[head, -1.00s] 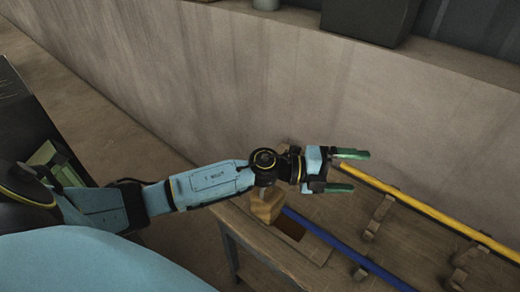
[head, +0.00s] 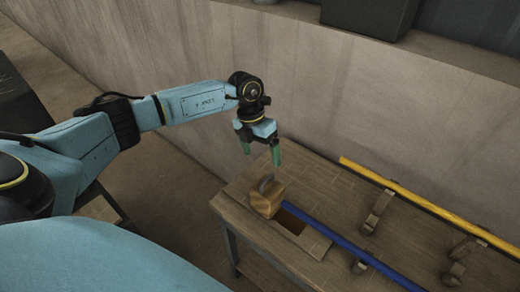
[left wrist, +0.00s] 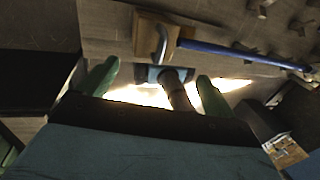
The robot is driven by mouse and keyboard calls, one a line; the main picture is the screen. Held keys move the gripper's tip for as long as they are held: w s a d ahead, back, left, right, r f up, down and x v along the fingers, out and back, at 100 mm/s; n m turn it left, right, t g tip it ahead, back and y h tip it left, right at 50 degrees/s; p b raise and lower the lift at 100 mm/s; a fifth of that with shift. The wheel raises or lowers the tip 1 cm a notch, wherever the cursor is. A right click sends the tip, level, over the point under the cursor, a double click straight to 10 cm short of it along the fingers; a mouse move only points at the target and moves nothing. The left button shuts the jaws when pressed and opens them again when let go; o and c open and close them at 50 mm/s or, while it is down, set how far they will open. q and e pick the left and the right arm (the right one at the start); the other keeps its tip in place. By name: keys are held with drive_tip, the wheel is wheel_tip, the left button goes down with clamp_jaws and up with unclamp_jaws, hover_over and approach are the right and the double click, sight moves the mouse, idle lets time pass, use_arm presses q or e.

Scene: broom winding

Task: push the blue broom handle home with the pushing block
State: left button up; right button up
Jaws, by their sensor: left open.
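The blue broom handle (head: 350,246) lies along the wooden workbench on low wooden supports. The pushing block (head: 267,198), a wooden block with a grey handle on top, sits at the bench's left end beside the blue handle's end. In the left wrist view the block (left wrist: 173,36) and the blue handle (left wrist: 235,52) appear in line; I cannot tell whether they touch. My left gripper (head: 262,157) is open and empty, pointing down above the bench's back left corner, a little above and behind the block. Its green fingers also show in the left wrist view (left wrist: 156,92). My right gripper is not seen.
A yellow handle (head: 430,206) lies behind the blue one, on wooden supports (head: 377,211). A dark rectangular opening (head: 289,221) is in the bench top beside the block. A wall with a ledge (head: 320,90) stands close behind the bench.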

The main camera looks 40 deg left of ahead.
sight(267, 178)
use_arm(q)
drive_tip(key=b+x, duration=0.6)
drive_tip(key=x, duration=0.4)
drive_tip(key=shift+d+f, duration=0.1)
drive_tip(key=shift+f, duration=0.1)
drive_tip(key=c, duration=1.3)
clamp_jaws()
